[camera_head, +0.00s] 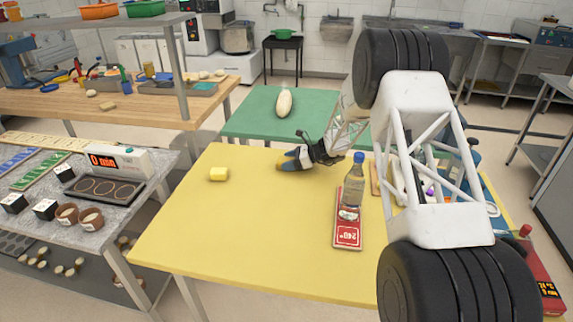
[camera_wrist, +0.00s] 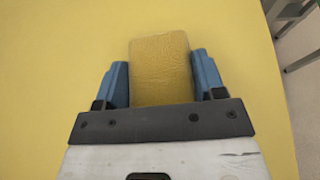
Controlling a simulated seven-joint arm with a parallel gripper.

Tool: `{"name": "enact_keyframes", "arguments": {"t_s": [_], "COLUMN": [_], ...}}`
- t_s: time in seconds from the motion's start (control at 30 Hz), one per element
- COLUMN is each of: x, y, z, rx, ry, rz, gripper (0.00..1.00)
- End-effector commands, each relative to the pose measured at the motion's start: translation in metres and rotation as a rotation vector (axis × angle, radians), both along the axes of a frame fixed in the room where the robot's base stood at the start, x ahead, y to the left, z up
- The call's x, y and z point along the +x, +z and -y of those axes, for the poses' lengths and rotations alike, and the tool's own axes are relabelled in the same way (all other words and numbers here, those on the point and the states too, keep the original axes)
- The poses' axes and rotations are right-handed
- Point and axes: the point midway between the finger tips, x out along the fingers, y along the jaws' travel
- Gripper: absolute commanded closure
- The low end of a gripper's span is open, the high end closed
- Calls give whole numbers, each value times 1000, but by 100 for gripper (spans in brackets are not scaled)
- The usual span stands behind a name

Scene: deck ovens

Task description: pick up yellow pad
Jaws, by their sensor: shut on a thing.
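My gripper (camera_head: 287,162) is low over the far edge of the yellow table, pointing left. In the wrist view, its two blue fingers (camera_wrist: 160,82) are shut on the sides of a mustard-yellow pad (camera_wrist: 160,62), which stands out beyond the fingertips. The pad's near end is hidden by the gripper's dark front plate. In the head view the pad is mostly hidden by the fingers, and I cannot tell whether it touches the table. A small, paler yellow block (camera_head: 218,174) lies apart, left of my gripper on the same table.
The yellow table (camera_head: 240,240) is clear at front left. A green table (camera_head: 250,125) with a pale oblong vegetable (camera_head: 284,103) is behind. A grey counter (camera_head: 110,215) stands left.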

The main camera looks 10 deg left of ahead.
Motion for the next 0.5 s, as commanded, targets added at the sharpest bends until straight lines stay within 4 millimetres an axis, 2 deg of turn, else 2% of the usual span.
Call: {"name": "enact_keyframes", "arguments": {"t_s": [0.27, 0.5], "x": [0, 0], "y": [1, 16], "z": [0, 0], "rx": [0, 0], "ry": [0, 0], "rz": [0, 3], "gripper": [59, 59]}}
